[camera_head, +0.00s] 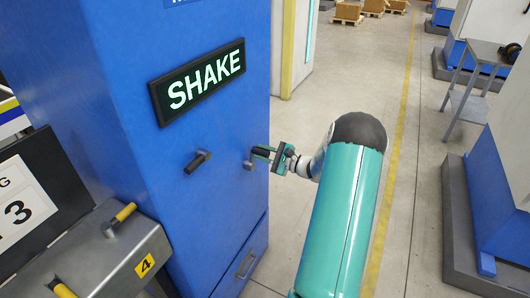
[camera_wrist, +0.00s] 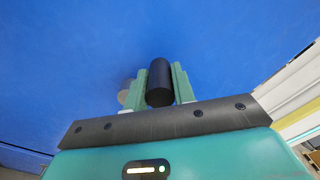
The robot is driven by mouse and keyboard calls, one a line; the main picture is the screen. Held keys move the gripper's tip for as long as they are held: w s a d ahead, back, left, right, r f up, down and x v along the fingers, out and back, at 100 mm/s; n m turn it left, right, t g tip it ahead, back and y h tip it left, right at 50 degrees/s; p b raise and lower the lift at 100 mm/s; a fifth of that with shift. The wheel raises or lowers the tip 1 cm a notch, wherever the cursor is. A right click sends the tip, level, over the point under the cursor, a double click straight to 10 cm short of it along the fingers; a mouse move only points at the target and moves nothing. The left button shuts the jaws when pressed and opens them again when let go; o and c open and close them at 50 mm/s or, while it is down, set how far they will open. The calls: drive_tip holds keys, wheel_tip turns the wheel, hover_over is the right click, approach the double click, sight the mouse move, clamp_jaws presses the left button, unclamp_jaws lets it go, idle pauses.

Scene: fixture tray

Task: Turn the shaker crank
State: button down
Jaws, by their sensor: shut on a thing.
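A black cylindrical handle (camera_wrist: 160,82), apparently the shaker crank's grip, stands between the two green fingers of my gripper (camera_wrist: 161,84) in the wrist view. Both fingers lie against its sides. A grey disc (camera_wrist: 127,91) shows partly behind the left finger. In the head view my gripper (camera_head: 266,153) is at the right part of the blue cabinet front (camera_head: 225,200), below and right of the SHAKE sign (camera_head: 198,81). A small grey piece (camera_head: 249,164) shows just left of the fingers. The fingers hide most of the handle there.
A dark peg (camera_head: 198,161) sticks out of the cabinet front left of my gripper. A grey box with yellow handles (camera_head: 110,255) stands at lower left. Floor right of the cabinet is open, up to a blue machine on a dark plinth (camera_head: 470,235).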

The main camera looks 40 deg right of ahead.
drive_tip(key=s+a+f+n, duration=0.3)
drive_tip(key=a+f+n, duration=0.2)
drive_tip(key=n, duration=1.3)
drive_tip(key=shift+a+f, duration=0.4)
drive_tip(key=shift+a, duration=0.95)
drive_tip(key=shift+n, duration=0.3)
drive_tip(key=c, duration=1.2)
unclamp_jaws()
drive_tip(key=shift+o, duration=0.2)
drive_tip(key=v, duration=1.3)
drive_tip(key=shift+s, duration=0.4)
drive_tip(key=shift+r, duration=0.1)
